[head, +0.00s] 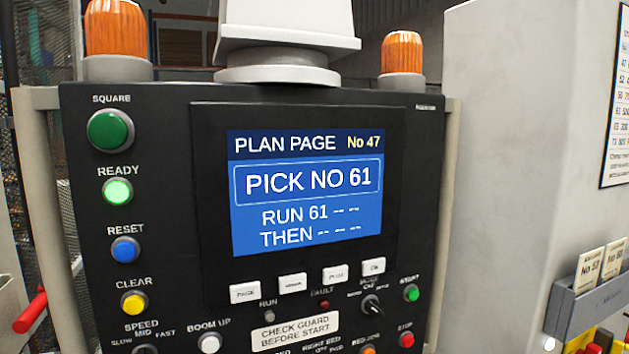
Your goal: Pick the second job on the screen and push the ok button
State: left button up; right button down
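The screen (306,195) is lit blue on a black control panel (160,200). It reads "PLAN PAGE No 47", with "PICK NO 61" in an outlined box, then "RUN 61 -- --" and "THEN -- -- --". A row of white buttons sits under the screen. The rightmost looks like the ok button (374,266). To its left are one that seems to read plus (335,274), one with a blurred label (292,284), and one that seems to read page (244,293). Neither of my grippers is in view.
Green, lit green, blue and yellow buttons run down the panel's left side. A mode knob (372,305), green start button (411,292) and red stop button (405,340) are lower right. Orange beacons stand above. A card holder (588,300) is at right, a red handle (30,313) at left.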

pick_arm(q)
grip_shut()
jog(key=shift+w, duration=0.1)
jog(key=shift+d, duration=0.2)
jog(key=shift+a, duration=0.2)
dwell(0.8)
